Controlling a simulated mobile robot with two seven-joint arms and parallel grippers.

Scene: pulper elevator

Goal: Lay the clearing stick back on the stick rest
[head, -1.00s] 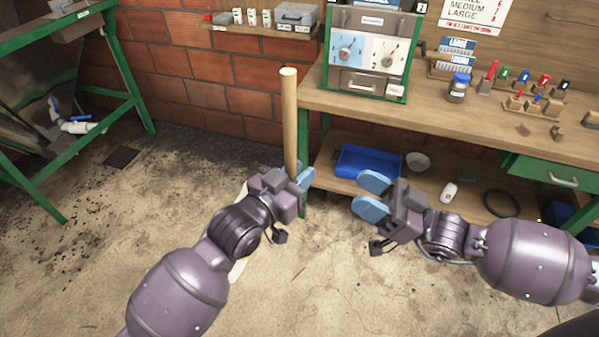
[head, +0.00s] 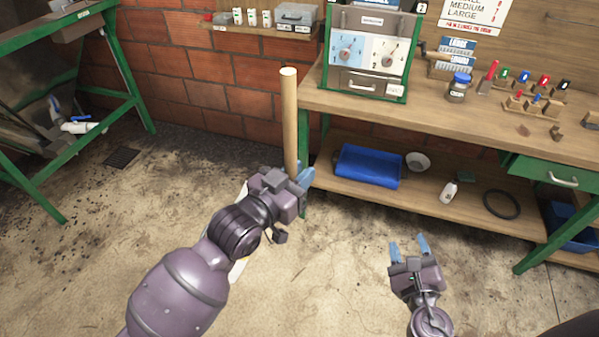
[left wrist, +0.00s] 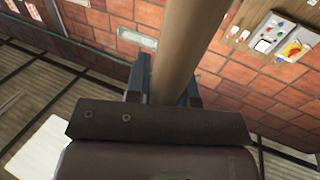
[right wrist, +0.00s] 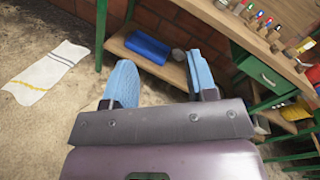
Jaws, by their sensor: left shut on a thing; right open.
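The clearing stick (head: 289,115) is a plain wooden rod standing upright in my left gripper (head: 300,178). Its upper end rises well above the fingers, in front of the brick wall. In the left wrist view the stick (left wrist: 185,50) passes between the two fingers, which are shut on it. Its lower end is hidden behind my left arm in the head view. My right gripper (head: 408,246) is open and empty, low over the floor in front of the bench. Its blue fingers (right wrist: 160,80) are apart in the right wrist view. I cannot make out the stick rest.
The wooden workbench (head: 440,110) stands at the right, with a control box (head: 368,55) and small parts on top. Its lower shelf holds a blue bin (head: 368,166), a bowl and a black ring. A green frame (head: 125,70) stands left. A striped cloth (right wrist: 45,72) lies on the floor.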

